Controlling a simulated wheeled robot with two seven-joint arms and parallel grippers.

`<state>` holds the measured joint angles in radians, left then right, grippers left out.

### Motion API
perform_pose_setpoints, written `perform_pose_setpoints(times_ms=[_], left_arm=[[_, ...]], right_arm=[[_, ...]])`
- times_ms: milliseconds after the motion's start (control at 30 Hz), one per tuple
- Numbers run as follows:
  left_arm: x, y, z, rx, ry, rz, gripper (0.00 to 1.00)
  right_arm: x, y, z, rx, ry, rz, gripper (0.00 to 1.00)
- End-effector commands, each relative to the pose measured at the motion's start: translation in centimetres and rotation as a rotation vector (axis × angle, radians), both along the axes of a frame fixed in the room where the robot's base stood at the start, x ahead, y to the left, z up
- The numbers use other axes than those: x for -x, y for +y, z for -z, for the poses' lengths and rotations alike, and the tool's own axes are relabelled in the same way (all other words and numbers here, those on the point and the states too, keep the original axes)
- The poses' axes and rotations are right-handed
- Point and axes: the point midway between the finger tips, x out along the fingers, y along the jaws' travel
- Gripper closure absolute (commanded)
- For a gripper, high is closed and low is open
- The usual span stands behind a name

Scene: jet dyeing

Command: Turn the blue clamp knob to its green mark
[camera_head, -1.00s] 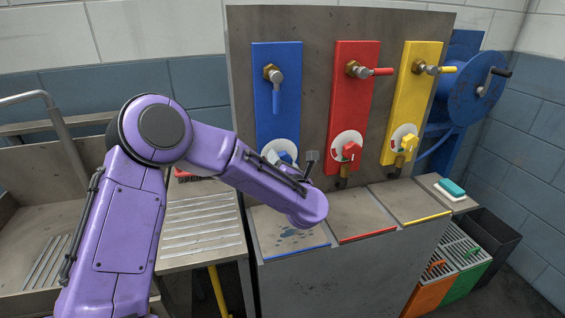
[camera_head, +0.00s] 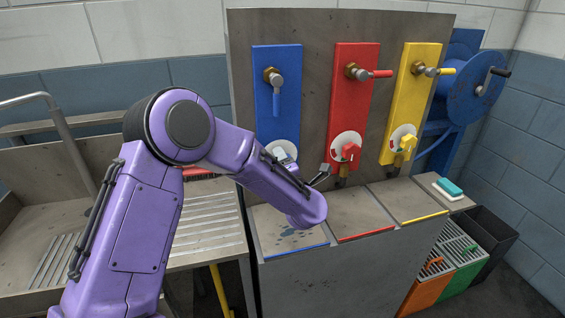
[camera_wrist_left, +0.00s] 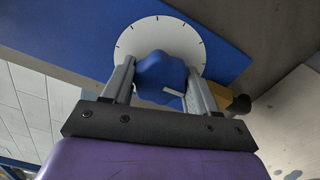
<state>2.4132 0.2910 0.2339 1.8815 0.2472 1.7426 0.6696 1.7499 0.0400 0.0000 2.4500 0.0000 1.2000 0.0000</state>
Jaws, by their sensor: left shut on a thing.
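The blue clamp knob (camera_wrist_left: 162,76) sits on a white round dial (camera_wrist_left: 180,38) with black tick marks, on the blue panel (camera_wrist_left: 75,33). A white pointer line shows on the knob's near side. My left gripper (camera_wrist_left: 160,82) is shut on the knob, one grey finger on each side. In the head view, the dial (camera_head: 291,147) shows at the bottom of the blue panel (camera_head: 263,95), and my left arm and hand hide most of the knob. No green mark can be made out on the dial; part of it is covered by the knob and fingers. My right gripper is out of view.
To the right are a red panel (camera_head: 345,95) with a red knob (camera_head: 350,152) and a yellow panel (camera_head: 404,105) with a yellow knob (camera_head: 408,142). A blue lever valve (camera_head: 276,90) hangs above the dial. A steel ledge (camera_head: 285,228) lies below.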

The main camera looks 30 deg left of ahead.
Motion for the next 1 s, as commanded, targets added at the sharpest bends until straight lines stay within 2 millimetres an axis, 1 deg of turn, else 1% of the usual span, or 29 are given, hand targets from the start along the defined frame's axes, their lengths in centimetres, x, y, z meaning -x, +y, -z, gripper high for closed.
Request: perform_pose_setpoints(times_ms=[467,500,533,567,867,933,1000], left_arm=[[0.0,-0.1,0.0,-0.008,0.009,0.003,0.72],[0.0,-0.1,0.0,-0.008,0.008,0.003,0.29],[0.0,-0.1,0.0,-0.008,0.008,0.002,0.19],[0.0,-0.1,0.0,-0.008,0.008,0.002,0.17],[0.1,-0.2,0.0,-0.008,0.008,0.002,0.17],[0.6,-0.9,0.1,-0.008,0.008,0.004,0.17],[1.5,-2.0,0.2,-0.008,0.009,0.005,0.17]], right_arm=[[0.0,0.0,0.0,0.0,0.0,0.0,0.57],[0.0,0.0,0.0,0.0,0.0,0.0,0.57],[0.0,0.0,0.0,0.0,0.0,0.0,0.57],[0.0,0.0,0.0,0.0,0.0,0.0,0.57],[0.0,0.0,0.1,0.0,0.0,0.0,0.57],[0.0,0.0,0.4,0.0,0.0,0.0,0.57],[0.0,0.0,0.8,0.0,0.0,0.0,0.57]])
